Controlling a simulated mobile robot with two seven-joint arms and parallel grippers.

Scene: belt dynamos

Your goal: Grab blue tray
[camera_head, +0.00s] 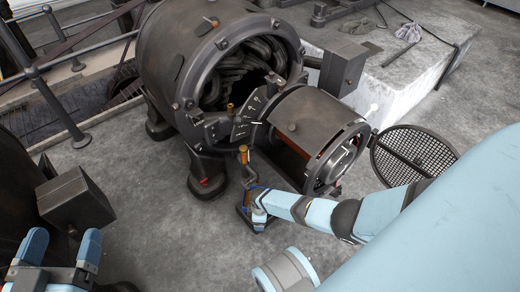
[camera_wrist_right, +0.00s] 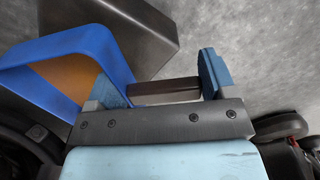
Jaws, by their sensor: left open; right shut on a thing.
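A blue tray (camera_wrist_right: 88,46), with a blue rim and an orange-brown inside, is at the left in the right wrist view. Its near edge lies against or just beside one finger of my right gripper (camera_wrist_right: 165,88). A short dark bar (camera_wrist_right: 168,91) spans between the two blue fingertips; I cannot tell whether it belongs to the tray. In the head view, a small blue and orange patch shows at the end of my right arm, too small to read. My left gripper (camera_head: 60,252) is open and empty at the lower left.
A large dynamo (camera_head: 215,70) with an open round end and a smaller cylinder (camera_head: 315,125) stand just beyond my right arm. A round mesh cover (camera_head: 412,155) lies to the right. A dark box (camera_head: 75,198) is near my left gripper. Floor (camera_head: 165,215) between is clear.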

